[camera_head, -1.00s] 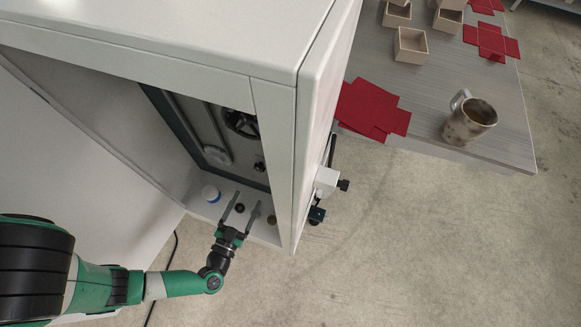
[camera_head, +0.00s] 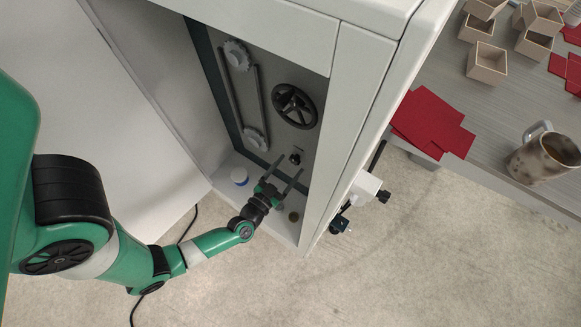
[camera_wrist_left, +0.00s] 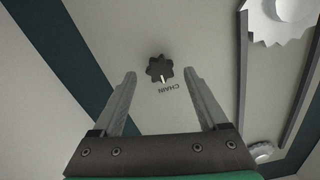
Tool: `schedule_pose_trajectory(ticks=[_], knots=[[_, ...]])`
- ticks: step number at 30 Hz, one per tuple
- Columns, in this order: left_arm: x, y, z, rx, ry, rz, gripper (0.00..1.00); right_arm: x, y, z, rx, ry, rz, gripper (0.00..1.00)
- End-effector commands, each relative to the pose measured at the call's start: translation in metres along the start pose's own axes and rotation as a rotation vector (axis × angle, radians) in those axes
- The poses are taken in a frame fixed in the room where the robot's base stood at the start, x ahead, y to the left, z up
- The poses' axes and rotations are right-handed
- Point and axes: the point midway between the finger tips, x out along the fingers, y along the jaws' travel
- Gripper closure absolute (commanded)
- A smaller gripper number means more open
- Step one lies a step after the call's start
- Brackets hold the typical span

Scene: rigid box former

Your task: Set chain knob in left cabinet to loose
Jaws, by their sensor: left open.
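The chain knob (camera_wrist_left: 158,67) is a dark, lobed knob on the cabinet's grey back panel, with the word CHAIN printed beside it. A white mark on it points toward the gripper side in the left wrist view. It also shows as a small dark knob in the head view (camera_head: 296,156). My left gripper (camera_head: 291,162) reaches into the open left cabinet (camera_head: 345,100). Its fingers are open and empty; in the left wrist view (camera_wrist_left: 160,74) the tips appear on either side of the knob. I cannot tell the remaining depth. My right gripper is not in view.
A chain with two sprockets (camera_head: 237,54) and a black handwheel (camera_head: 294,106) are on the panel. Cabinet walls are close. A table (camera_head: 445,80) with boxes, red sheets and a mug is at right.

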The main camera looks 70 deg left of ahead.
Motion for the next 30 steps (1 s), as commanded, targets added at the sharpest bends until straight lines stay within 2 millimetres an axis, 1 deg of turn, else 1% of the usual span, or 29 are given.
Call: schedule_pose_trajectory(ticks=[1,4,12,14,15,20,21,23,24,25,30], knots=[[0.0065,-0.0003,0.0016,0.000,0.002,-0.003,0.24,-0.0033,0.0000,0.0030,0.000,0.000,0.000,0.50],[0.0134,-0.0006,0.0004,0.000,0.001,-0.001,0.24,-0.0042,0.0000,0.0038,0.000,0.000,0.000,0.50],[0.0151,-0.0003,-0.0006,0.001,0.000,0.001,0.24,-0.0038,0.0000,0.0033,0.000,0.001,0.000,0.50],[0.0150,-0.0003,-0.0006,0.001,0.000,0.001,0.35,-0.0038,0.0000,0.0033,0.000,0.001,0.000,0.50],[0.0150,-0.0003,-0.0005,0.001,0.000,0.001,0.42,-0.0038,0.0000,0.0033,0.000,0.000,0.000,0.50],[0.0149,-0.0002,-0.0005,0.000,0.000,0.001,0.71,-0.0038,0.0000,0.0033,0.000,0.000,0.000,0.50],[0.0149,-0.0002,-0.0005,0.000,0.000,0.001,0.78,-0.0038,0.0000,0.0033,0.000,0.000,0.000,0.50],[0.0148,-0.0002,-0.0004,0.000,0.000,0.001,0.89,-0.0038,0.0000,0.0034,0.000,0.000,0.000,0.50],[0.0148,-0.0002,-0.0004,0.000,0.000,0.001,0.96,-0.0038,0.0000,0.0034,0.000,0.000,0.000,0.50],[0.0148,-0.0002,-0.0004,0.000,0.000,0.001,1.00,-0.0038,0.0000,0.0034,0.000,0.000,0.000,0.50],[0.0148,-0.0003,-0.0004,-0.002,0.000,0.001,1.00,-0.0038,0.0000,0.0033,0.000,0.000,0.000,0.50]])
